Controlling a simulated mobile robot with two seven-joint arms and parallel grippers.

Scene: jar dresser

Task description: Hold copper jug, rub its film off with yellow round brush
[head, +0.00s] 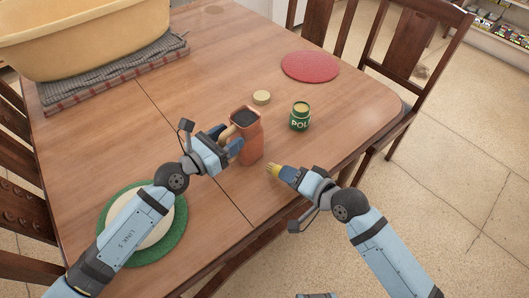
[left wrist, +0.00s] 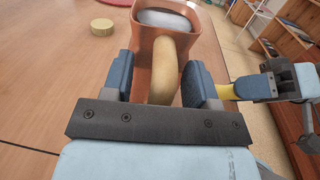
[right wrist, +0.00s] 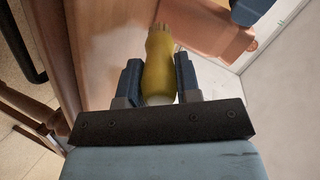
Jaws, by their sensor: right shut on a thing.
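The copper jug (head: 250,144) stands upright on the table, with its tan handle (left wrist: 162,70) toward my left gripper. My left gripper (head: 222,145) is open around the handle, one finger on each side; a gap shows between the left finger and the handle in the left wrist view. My right gripper (head: 283,173) is shut on the yellow round brush (right wrist: 160,62), low to the right of the jug. The brush's bristle end (head: 271,167) points toward the jug and is apart from it. I cannot make out the film on the jug.
A green tin of polish (head: 299,118) and a pale round lid (head: 262,97) stand behind the jug. A red round mat (head: 310,66) lies further back. A plate on a green mat (head: 178,235) is under my left arm. A yellow tub (head: 80,35) rests on folded cloths. Chairs surround the table.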

